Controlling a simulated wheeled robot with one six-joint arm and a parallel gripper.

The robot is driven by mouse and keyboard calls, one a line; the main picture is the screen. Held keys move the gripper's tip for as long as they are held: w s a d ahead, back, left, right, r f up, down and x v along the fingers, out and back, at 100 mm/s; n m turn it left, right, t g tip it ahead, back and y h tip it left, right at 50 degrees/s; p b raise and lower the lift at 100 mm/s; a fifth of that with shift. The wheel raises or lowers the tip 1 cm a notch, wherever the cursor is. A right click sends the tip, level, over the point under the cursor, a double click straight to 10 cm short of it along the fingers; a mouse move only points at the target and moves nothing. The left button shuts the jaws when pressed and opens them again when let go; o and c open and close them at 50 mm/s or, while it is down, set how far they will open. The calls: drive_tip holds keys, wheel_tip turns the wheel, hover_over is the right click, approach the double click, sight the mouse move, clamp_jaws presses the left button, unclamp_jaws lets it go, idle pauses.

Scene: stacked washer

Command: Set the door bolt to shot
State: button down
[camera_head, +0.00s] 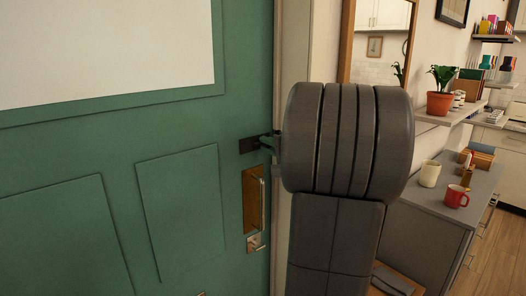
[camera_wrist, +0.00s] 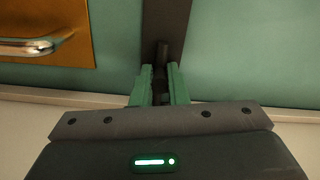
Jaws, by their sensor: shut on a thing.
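The door bolt (camera_head: 250,144) is a small dark fitting on the green door (camera_head: 182,213), near the door's right edge and above the brass handle plate. In the wrist view its dark plate (camera_wrist: 166,22) runs up from between my fingers, with a short dark knob (camera_wrist: 162,52) standing on it. My gripper (camera_wrist: 160,82) has green fingers shut on the bolt's knob. In the head view my gripper (camera_head: 272,143) reaches the bolt from the right. My arm hides the door frame beside it, so I cannot tell how far the bolt bar extends.
A brass plate with a pull handle (camera_head: 254,200) sits just below the bolt. A lock plate (camera_head: 256,242) is under it. To the right stand a grey cabinet with mugs (camera_head: 440,205), a wall shelf with a potted plant (camera_head: 440,90) and a mirror (camera_head: 378,45).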

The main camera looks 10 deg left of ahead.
drive_tip(key=c, duration=1.5)
unclamp_jaws()
drive_tip(key=shift+w+d, duration=0.15)
drive_tip(key=shift+d, duration=0.05)
drive_tip(key=shift+o, duration=0.2)
drive_tip(key=b+v, duration=0.3)
drive_tip(key=v, duration=1)
drive_tip(key=shift+s+d, duration=0.25)
drive_tip(key=shift+s, duration=0.05)
drive_tip(key=p+x, duration=0.3)
drive_tip(key=x, duration=1.1)
drive_tip(key=shift+s, duration=0.1)
drive_tip(key=shift+s, duration=0.1)
